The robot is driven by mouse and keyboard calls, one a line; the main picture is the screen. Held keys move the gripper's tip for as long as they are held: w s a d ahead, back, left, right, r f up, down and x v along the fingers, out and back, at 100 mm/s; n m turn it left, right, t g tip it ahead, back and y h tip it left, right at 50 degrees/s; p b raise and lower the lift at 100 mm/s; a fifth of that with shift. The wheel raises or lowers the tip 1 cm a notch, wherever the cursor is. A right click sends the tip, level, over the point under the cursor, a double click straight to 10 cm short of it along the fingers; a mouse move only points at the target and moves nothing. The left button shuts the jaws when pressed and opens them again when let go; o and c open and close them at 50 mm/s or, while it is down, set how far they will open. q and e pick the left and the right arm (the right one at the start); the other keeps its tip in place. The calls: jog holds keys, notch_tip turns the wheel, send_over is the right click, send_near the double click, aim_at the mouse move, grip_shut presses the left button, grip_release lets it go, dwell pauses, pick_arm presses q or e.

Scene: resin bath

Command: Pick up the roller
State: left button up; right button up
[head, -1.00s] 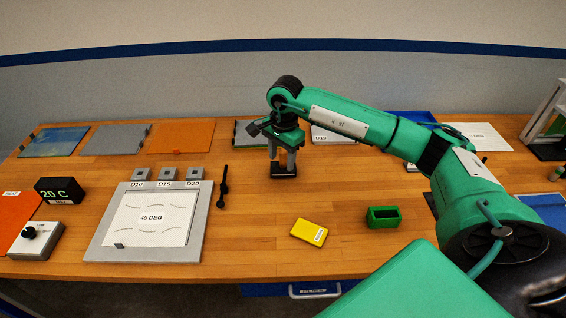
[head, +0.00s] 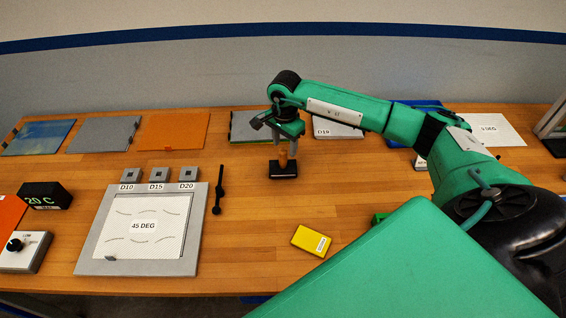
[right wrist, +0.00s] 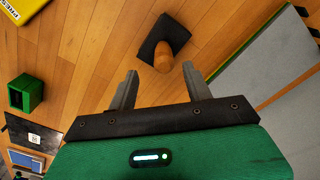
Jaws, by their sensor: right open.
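A dark block with an upright wooden handle, which looks like the roller (head: 283,170), stands on the bench in the head view. In the right wrist view its round wooden handle (right wrist: 163,55) lies just beyond my fingertips, roughly centred between them, on the dark base. My right gripper (head: 284,148) is directly above it in the head view, pointing down. It is open and empty, with its two fingers (right wrist: 160,78) apart in the right wrist view. The lower fingers partly cover the handle in the head view. My left gripper is not in view.
A slim black tool (head: 218,190) lies left of the roller, beside the framed 45 DEG plate (head: 188,258). A yellow block (head: 309,240) lies nearer the front. A green open box (right wrist: 26,93) is at the left in the wrist view. Flat panels (head: 172,131) line the back.

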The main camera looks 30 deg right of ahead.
aim_at(284, 150)
jog(key=shift+w+d+f, duration=0.1)
jog(key=shift+w+f, duration=0.05)
jog(key=shift+f, duration=0.45)
jog(key=shift+w+d+f, duration=0.1)
jog(key=shift+f, duration=0.5)
jog(key=shift+f+p, duration=0.25)
jog(key=shift+p, duration=0.05)
jog(key=shift+s+a+f+p, duration=0.1)
jog(key=shift+a+f+p, duration=0.1)
jog(key=shift+f+p, duration=0.35)
notch_tip(284, 150, down, 3)
jog(key=shift+a+p, duration=0.1)
jog(key=shift+p, duration=1)
jog(key=shift+f, duration=0.45)
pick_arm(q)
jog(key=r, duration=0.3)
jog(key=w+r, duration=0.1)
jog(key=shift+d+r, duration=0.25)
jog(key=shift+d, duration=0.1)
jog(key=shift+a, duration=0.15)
pick_arm(e)
grip_shut()
